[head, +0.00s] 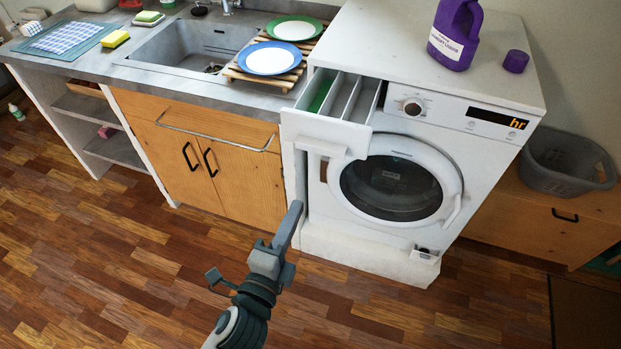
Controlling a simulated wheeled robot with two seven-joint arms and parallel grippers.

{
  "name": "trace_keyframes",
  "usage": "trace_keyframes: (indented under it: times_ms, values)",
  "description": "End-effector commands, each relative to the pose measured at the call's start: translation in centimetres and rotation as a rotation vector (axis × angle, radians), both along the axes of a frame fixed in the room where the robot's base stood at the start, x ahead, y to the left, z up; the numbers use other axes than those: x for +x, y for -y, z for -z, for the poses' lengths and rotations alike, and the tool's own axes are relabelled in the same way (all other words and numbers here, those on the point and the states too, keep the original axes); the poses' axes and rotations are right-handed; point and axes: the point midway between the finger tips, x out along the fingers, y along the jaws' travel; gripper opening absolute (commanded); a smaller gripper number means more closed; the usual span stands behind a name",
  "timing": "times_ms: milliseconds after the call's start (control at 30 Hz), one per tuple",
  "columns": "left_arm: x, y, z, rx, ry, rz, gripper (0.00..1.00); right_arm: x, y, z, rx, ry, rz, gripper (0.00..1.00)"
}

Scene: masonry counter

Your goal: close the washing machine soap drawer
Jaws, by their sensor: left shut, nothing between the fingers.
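The washing machine (455,150) is white and stands right of the sink cabinet. Its soap drawer (327,131) is pulled out at the top left of the front, and its open compartments show, one with green in it. The round door (457,172) is closed, as far as I can see. My left gripper (294,212) is shut and empty. In the picture it is below the drawer, in front of the machine's lower left edge, apart from the drawer front. My right gripper is not in view.
A purple detergent bottle (455,36) and its cap (515,61) stand on the machine top. Plates (269,59) lie on a wooden rack left of it. A grey basket (565,165) is at the right. The wooden floor (120,270) is clear.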

Motion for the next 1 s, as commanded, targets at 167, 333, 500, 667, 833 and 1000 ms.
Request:
trace_keyframes:
  times_ms: [167,333,500,667,833,1000]
  values:
    - [-0.1,0.0,-0.8,0.006,0.018,0.0,0.0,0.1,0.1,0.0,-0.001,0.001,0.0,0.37]
    - [-0.1,0.0,-0.8,0.004,0.016,0.0,0.0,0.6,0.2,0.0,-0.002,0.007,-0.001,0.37]
    - [0.1,0.1,-0.8,0.004,0.017,0.0,0.0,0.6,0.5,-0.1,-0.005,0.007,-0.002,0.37]
    - [1.1,0.4,-0.9,0.004,0.016,0.0,0.0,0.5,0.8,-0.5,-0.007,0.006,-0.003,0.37]
    - [3.2,1.0,-1.1,0.005,0.018,0.0,0.0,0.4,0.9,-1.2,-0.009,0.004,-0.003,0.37]
    - [5.9,1.9,-1.1,0.004,0.018,0.0,0.0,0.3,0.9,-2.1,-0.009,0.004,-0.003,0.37]
